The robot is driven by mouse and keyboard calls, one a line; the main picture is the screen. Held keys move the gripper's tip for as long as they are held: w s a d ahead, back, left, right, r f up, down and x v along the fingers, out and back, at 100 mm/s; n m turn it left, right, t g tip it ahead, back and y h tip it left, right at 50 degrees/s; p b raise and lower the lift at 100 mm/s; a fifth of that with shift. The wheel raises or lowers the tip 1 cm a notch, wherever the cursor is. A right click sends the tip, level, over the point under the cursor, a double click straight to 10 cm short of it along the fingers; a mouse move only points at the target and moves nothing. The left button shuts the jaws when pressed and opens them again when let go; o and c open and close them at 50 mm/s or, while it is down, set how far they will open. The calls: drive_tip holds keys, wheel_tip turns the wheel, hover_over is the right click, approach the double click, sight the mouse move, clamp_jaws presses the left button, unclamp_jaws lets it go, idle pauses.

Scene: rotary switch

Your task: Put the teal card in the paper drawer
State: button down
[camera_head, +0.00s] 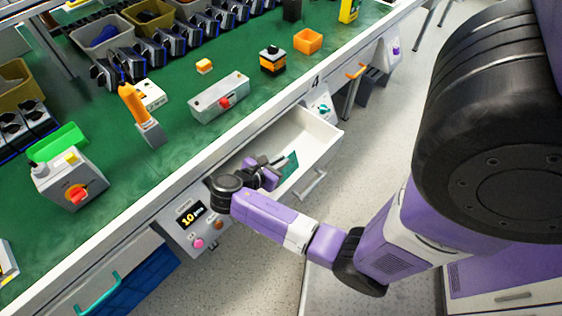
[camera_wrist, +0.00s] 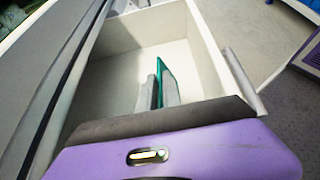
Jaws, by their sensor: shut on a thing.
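The teal card (camera_head: 290,163) is held in my gripper (camera_head: 272,164) over the open white drawer (camera_head: 318,128). In the wrist view, my gripper (camera_wrist: 158,92) is shut on the teal card (camera_wrist: 163,70), which stands on edge between the fingers and reaches past their tips. The drawer (camera_wrist: 215,55) is pulled out below the bench edge, and its inside looks empty apart from the card and fingers. The card appears inside or just above the drawer opening; I cannot tell whether it touches the floor. The card's lower part is hidden by the fingers.
The green bench top (camera_head: 130,200) carries a box with a red-orange rotary switch (camera_head: 77,195), a grey box with a red knob (camera_head: 222,98) and several bins. A panel with a display (camera_head: 192,217) is left of the drawer. The floor to the right is clear.

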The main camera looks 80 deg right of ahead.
drive_tip(key=c, duration=1.5)
unclamp_jaws()
drive_tip(key=shift+r, duration=0.15)
drive_tip(key=p+v, duration=0.1)
drive_tip(key=v, duration=1.1)
